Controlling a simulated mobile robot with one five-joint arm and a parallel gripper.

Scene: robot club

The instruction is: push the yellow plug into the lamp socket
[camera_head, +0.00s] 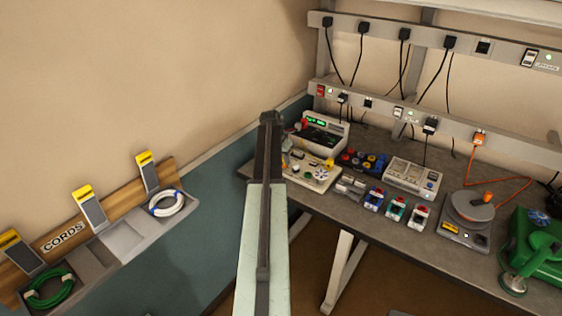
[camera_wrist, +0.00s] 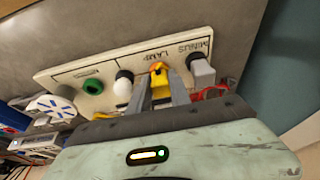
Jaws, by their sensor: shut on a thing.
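In the wrist view my gripper (camera_wrist: 161,88) is shut on the yellow plug (camera_wrist: 158,76), with a grey finger on each side of it. The plug is at the pale panel (camera_wrist: 65,77), just below the printed word LAMP. The lamp socket itself is hidden by the plug and fingers, so I cannot tell whether the plug is in it or only in front of it. In the head view my arm covers the gripper, and the plug cannot be made out there.
Beside the plug on the panel are a white knob (camera_wrist: 123,84), a green ring (camera_wrist: 92,87) and a grey block (camera_wrist: 202,72) under MINUS. A red lead (camera_wrist: 212,92) lies close on the right. The workbench (camera_head: 353,221) holds several other devices.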

